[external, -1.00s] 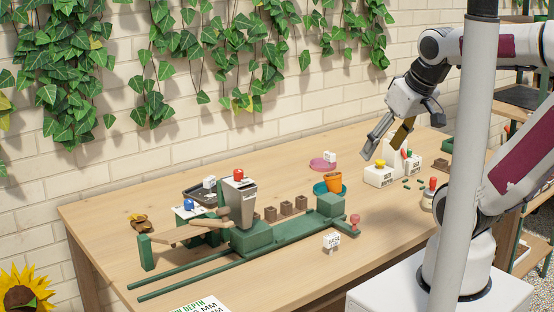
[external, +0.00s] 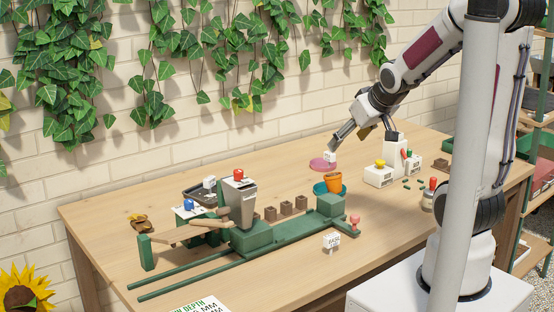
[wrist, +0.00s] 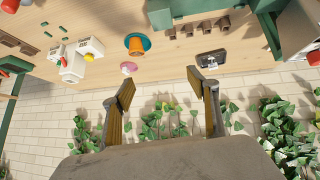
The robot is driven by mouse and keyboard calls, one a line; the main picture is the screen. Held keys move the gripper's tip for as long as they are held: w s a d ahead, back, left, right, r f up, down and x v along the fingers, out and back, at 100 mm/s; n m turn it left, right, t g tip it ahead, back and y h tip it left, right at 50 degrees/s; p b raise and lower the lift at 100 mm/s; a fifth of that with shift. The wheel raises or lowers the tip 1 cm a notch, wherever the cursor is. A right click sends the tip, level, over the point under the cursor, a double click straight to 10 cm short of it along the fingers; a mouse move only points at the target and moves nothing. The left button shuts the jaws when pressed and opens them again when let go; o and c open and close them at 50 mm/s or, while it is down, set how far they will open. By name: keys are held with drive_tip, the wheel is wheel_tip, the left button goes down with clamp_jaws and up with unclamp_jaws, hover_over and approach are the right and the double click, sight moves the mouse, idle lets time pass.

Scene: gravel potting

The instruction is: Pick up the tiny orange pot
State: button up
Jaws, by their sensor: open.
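The tiny orange pot (external: 333,181) stands upright on a teal saucer (external: 318,189) on the table, right of the middle. In the wrist view the orange pot (wrist: 136,45) shows on its teal saucer ahead of the fingers, left of centre. My gripper (external: 362,142) is open and empty, in the air behind and above the pot, over the far side of the table. In the wrist view my gripper (wrist: 161,80) has its two fingers well apart with nothing between them. The pot is clear of both fingers.
A pink saucer (external: 318,166) with a white tag lies behind the pot. White boxes (external: 379,177) stand right of it. A green rail fixture (external: 285,233) with a grey hopper (external: 241,205) fills the table's left and middle. Small brown pots (external: 286,207) sit left of the pot.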

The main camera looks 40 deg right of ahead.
drive_tip(key=w+d+f+t, duration=0.2)
drive_tip(key=w+d+f, duration=0.4)
drive_tip(key=w+f, duration=0.25)
drive_tip(key=t, duration=0.2)
approach(340, 181)
drive_tip(key=w, duration=0.3)
drive_tip(key=w+f, duration=0.1)
drive_tip(key=shift+w+a, duration=0.2)
drive_tip(key=shift+a, duration=0.2)
drive_tip(key=shift+s+d+f+m+t, duration=0.1)
drive_tip(key=shift+d+f+m+t, duration=0.15)
drive_tip(key=shift+f, duration=0.2)
drive_tip(key=shift+s+d+f+m+t, duration=0.15)
drive_tip(key=shift+f+t, duration=0.1)
drive_tip(key=shift+f, duration=0.25)
drive_tip(key=shift+h, duration=0.3)
drive_tip(key=shift+w, duration=0.15)
drive_tip(key=shift+x, duration=1.25)
drive_tip(key=shift+d, duration=0.1)
drive_tip(key=shift+x, duration=2.6)
drive_tip(key=shift+d, duration=0.15)
